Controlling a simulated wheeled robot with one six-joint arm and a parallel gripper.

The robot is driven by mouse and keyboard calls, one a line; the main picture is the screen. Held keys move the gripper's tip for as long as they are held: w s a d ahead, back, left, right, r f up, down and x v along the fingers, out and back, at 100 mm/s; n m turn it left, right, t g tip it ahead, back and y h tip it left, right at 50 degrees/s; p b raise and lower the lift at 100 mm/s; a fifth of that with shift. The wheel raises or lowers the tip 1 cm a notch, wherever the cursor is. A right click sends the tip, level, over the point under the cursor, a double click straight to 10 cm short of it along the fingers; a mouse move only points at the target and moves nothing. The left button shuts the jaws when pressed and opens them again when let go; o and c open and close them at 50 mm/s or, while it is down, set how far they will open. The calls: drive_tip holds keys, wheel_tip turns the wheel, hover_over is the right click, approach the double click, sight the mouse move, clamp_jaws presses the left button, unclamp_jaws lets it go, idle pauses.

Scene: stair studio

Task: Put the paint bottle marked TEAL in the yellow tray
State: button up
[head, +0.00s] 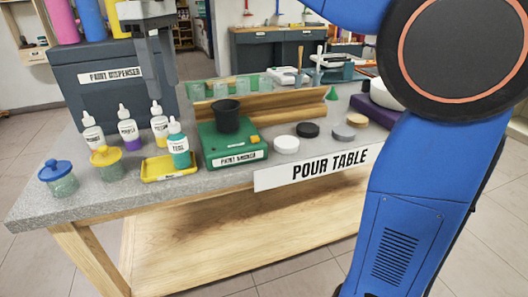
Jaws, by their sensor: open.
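The teal paint bottle (179,147), with a white nozzle and a label reading TEAL, stands upright at the right end of the yellow tray (153,175). Its base appears to be inside the tray's rim. My gripper (162,92) points down from the top of the view, above the bottles and a little left of the teal one. It is open, empty and apart from the teal bottle.
Lidded jars (58,180) are left, the green paint shaker (232,147) with a black cup right. The grey paint dispenser (110,90) rises behind.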

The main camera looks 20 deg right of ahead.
drive_tip(key=s+d+f+m+t, duration=0.2)
drive_tip(key=s+d+f+m, duration=0.2)
drive_tip(key=s+d+f, duration=0.45)
drive_tip(key=s+d+f+m+t, duration=0.1)
drive_tip(key=s+d+f+m, duration=0.4)
drive_tip(key=d+f, duration=0.7)
drive_tip(key=s+d+f+m+t, duration=0.1)
drive_tip(key=s+d+f+m, duration=0.2)
drive_tip(key=s+d+f, duration=0.3)
wheel_tip(320, 180, down, 3)
drive_tip(key=shift+s+d+r+t, duration=0.1)
drive_tip(key=shift+s+d+t, duration=0.3)
drive_tip(key=shift+s, duration=0.25)
